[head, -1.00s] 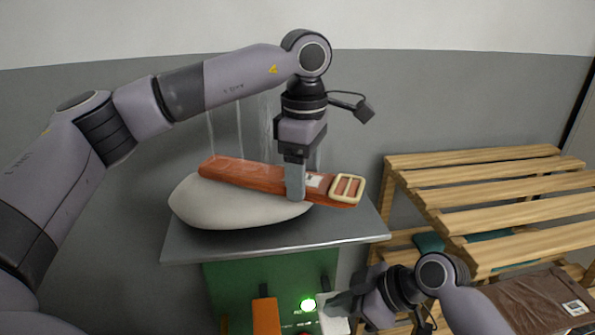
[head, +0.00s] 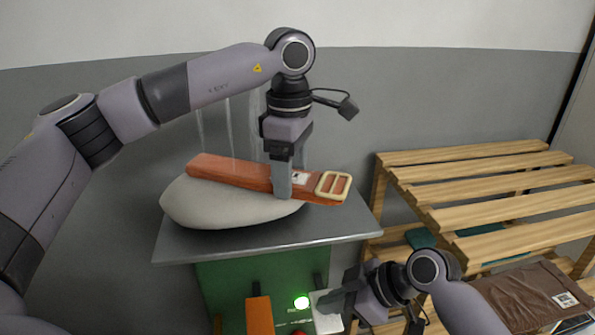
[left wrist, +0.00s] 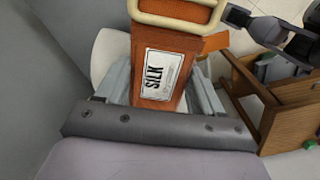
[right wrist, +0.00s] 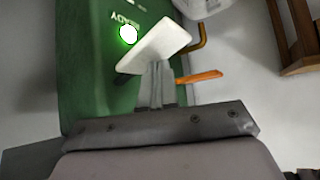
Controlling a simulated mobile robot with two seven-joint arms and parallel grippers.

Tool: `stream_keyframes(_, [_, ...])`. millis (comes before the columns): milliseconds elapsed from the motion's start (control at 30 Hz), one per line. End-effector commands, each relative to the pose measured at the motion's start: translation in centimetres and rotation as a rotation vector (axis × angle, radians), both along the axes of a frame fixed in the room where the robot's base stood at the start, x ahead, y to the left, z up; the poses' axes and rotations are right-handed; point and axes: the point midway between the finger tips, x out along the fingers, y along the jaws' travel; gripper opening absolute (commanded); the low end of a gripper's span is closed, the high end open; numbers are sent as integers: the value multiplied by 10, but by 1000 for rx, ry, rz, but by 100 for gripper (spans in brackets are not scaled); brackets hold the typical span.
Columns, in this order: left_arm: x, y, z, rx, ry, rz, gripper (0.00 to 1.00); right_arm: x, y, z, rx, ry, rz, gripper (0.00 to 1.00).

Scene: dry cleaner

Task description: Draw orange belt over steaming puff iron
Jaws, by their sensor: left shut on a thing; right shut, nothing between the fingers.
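The orange belt (head: 230,170) lies lengthwise over the pale, rounded puff iron (head: 225,208), its cream buckle (head: 334,186) at the right end. Thin streaks of steam rise behind it. My left gripper (head: 282,192) is shut on the belt near the buckle; in the left wrist view the belt's white SILK label (left wrist: 161,76) shows between the fingers. My right gripper (head: 338,300) is shut and empty, its fingertips at a white pedal-like plate (right wrist: 155,45) on the green cabinet front. Whether they touch it I cannot tell.
The iron stands on a grey top (head: 270,240) over a green cabinet (head: 230,285) with a lit green READY lamp (head: 301,301) and an orange plate (head: 259,316). A slatted wooden rack (head: 480,190) stands close on the right, with a brown packet (head: 525,297) lower down.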

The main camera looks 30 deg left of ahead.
Motion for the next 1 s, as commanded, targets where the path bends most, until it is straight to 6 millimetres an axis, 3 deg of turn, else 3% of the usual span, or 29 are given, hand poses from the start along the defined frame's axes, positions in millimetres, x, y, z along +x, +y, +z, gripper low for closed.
stream_keyframes(1000, [-7,39,-2,3,5,4,35,0,-1,-3,-5,1,-2,0])
